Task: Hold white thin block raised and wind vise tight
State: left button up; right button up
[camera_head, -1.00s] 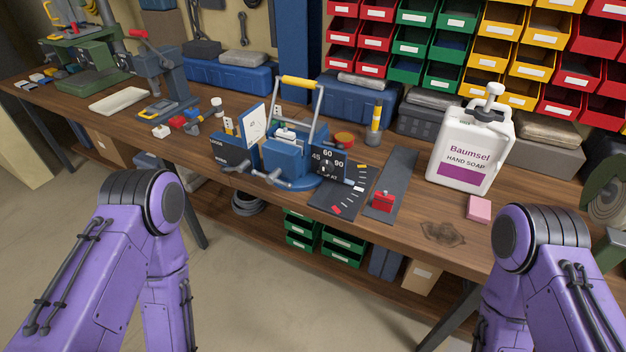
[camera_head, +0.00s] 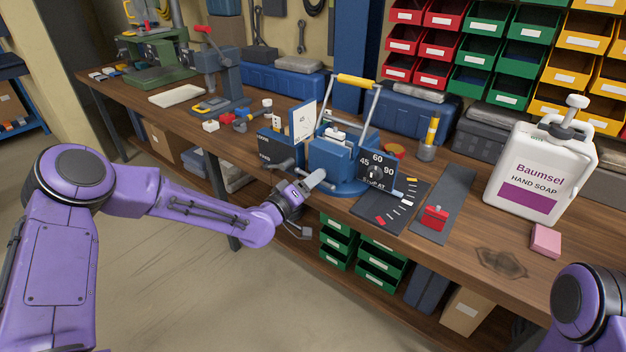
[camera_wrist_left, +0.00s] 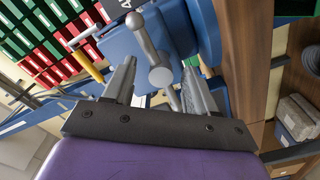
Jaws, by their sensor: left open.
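The blue vise (camera_head: 327,160) stands at the front edge of the workbench. A small whitish piece (camera_head: 335,134) sits at the top of its jaws; I cannot tell if it is the white thin block. A thin white panel (camera_head: 303,120) stands upright just left of the vise. My left gripper (camera_head: 303,190) is at the front of the vise, by its grey handle (camera_head: 314,179). In the left wrist view the open fingers (camera_wrist_left: 157,85) lie either side of the ball-ended handle (camera_wrist_left: 146,40), with no clear grip. My right gripper is out of view.
A dark angle scale plate (camera_head: 393,203) and a red clamp-like piece (camera_head: 434,217) lie right of the vise. A white soap jug (camera_head: 540,170) and a pink block (camera_head: 545,240) stand further right. A yellow-topped bar (camera_head: 357,80) arches over the vise.

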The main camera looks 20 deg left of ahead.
pick_arm(q)
jog(key=shift+w+d, duration=0.25)
jog(key=shift+w, duration=0.3)
grip_shut()
